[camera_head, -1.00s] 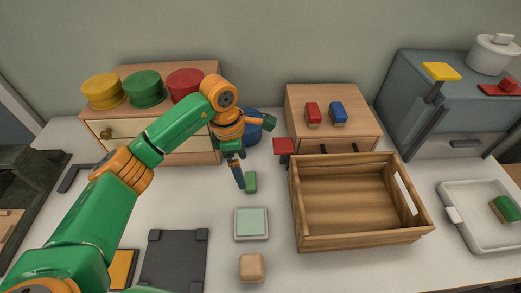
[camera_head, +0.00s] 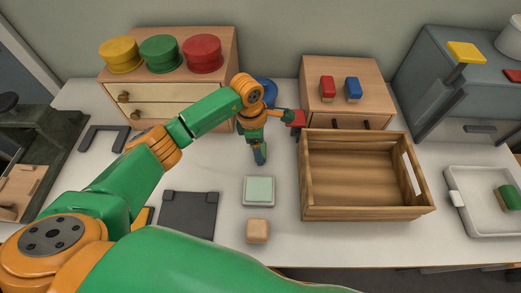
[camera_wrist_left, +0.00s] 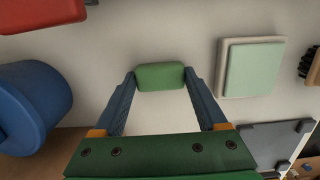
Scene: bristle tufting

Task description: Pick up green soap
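The green soap (camera_wrist_left: 160,77) is a small rounded block, seen in the left wrist view between the two blue fingertips. My left gripper (camera_wrist_left: 160,76) is spread wide, with one finger close beside each end of the soap. Whether the fingertips touch it is not clear. In the head view my left gripper (camera_head: 260,155) points down at the table left of the wooden crate and hides the soap. My right gripper is not in view.
A pale green pad in a tray (camera_head: 259,190) lies near the gripper, with a tan block (camera_head: 257,231) in front. A blue cylinder (camera_wrist_left: 30,105) and a red object (camera_head: 295,117) are close by. The wooden crate (camera_head: 368,213) stands right.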

